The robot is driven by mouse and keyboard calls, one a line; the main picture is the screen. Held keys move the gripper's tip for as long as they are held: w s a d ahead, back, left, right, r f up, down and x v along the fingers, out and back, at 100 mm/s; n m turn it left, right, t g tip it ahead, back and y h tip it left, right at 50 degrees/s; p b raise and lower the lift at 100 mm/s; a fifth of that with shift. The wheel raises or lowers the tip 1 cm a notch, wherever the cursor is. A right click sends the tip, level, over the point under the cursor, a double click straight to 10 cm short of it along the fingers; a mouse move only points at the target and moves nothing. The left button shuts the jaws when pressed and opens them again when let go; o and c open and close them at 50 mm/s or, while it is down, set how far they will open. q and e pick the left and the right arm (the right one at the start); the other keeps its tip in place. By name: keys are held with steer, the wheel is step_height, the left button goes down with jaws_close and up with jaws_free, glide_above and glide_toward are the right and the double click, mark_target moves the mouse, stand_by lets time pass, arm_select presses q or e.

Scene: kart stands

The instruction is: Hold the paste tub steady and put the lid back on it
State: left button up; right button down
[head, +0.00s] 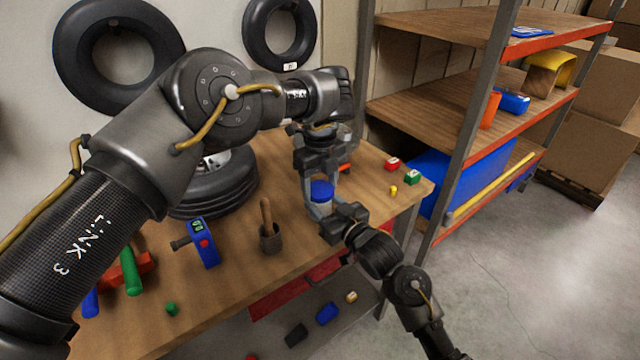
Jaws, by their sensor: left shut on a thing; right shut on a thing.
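The blue lid (321,189) is near the right end of the wooden workbench. My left gripper (320,181) reaches down from above and is shut on the lid, with a finger at its side. The paste tub (323,204) shows as a small pale part directly below the lid, mostly hidden by the fingers. My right gripper (321,212) comes in from the lower right and is shut on the tub, low near the bench top. The lid is over the tub; I cannot tell whether it touches the rim or is seated.
Small red (392,163) and green (412,177) blocks lie at the right end. Shelving (470,100) stands beyond.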

arm_select(q)
steer(key=o, duration=1.1)
steer(key=shift+o, duration=0.2)
step_height(320, 180, up, 8)
steer(key=shift+f, duration=0.2)
arm_select(e)
steer(key=c, duration=0.5)
jaws_free()
arm_select(q)
steer(key=shift+f+b, duration=0.5)
arm_select(e)
steer(key=v, duration=1)
steer(key=shift+s+d, duration=0.2)
steer(key=shift+s, duration=0.15)
